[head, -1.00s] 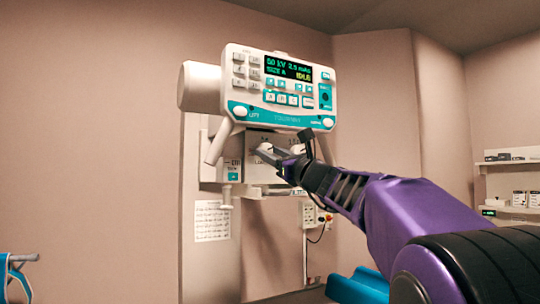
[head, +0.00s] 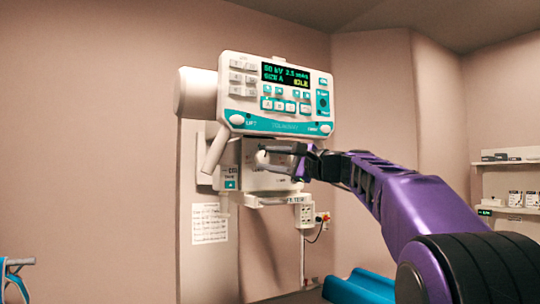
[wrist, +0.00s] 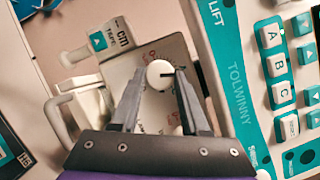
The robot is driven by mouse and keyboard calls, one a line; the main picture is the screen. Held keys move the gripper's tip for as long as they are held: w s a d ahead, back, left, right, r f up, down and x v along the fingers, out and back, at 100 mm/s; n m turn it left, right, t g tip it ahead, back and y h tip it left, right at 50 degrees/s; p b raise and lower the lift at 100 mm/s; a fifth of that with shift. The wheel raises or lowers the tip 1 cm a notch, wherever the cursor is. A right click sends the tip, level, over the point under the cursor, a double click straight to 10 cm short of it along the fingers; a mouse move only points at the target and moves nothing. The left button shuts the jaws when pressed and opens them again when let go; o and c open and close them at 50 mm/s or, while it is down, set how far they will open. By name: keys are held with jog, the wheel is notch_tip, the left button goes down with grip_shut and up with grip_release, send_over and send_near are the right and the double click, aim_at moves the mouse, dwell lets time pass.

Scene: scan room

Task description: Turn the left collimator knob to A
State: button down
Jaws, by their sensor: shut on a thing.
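The left collimator knob (wrist: 160,74) is a round white knob with a dark pointer mark, on the pale collimator face (wrist: 168,110). In the wrist view it sits between the two fingertips of my gripper (wrist: 158,82), which is shut on it. Small markings around the knob are too blurred to read, and I cannot tell which letter it points to. In the head view my gripper (head: 276,158) is at the collimator box (head: 249,180), below the control panel (head: 275,97). My gripper and arm hide the right part of the box.
The white and teal panel hangs just above my gripper, with little room between. A handle (head: 216,150) slants down at its left. A wall socket box (head: 304,214) is below right. A blue padded surface (head: 358,288) lies low at the front.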

jog(key=shift+r+n+g+p, duration=0.2)
jog(key=shift+n+g+p, duration=0.15)
jog(key=shift+n, duration=0.65)
jog(key=shift+c, duration=2)
grip_release()
jog(key=shift+f, duration=0.1)
jog(key=shift+d, duration=0.1)
jog(key=b+v, duration=0.2)
jog(key=v, duration=1.5)
jog(key=shift+s, duration=0.15)
